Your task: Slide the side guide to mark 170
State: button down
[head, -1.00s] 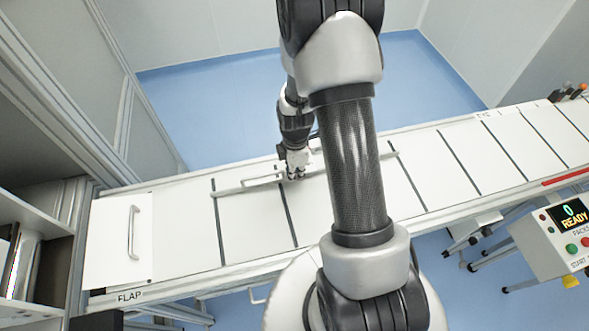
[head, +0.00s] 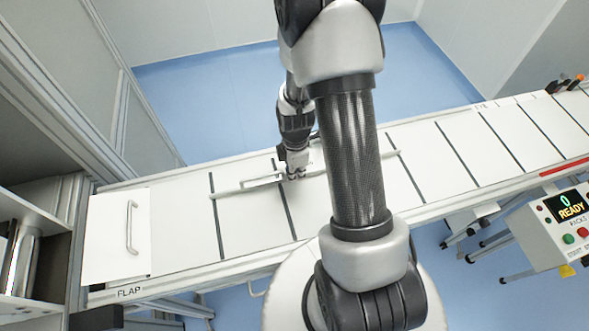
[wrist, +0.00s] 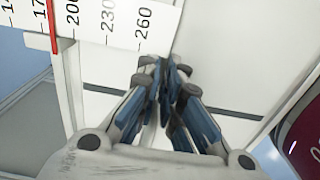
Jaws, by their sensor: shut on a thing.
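The side guide (head: 228,192) is a long pale bar with a raised handle, lying slantwise across the white conveyor bed (head: 180,225). My gripper (head: 297,174) is shut on the guide's handle; in the wrist view the fingertips (wrist: 163,70) are close together, and they hide most of what they grip. A white scale (wrist: 120,22) in the wrist view reads 200, 230 and 260, with 170 partly covered. A red pointer (wrist: 53,28) lies between the 170 and 200 labels. My arm covers part of the guide in the head view.
A white flap panel with a handle (head: 130,228) is at the bed's left end. A control box (head: 567,208) reading 0 READY stands at the right. Dark cross strips divide the bed. A tall cabinet stands at the far left.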

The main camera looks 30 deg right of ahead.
jog(key=shift+s+a, duration=0.15)
jog(key=shift+s, duration=0.35)
jog(key=c, duration=1.7)
grip_release()
notch_tip(320, 180, up, 12)
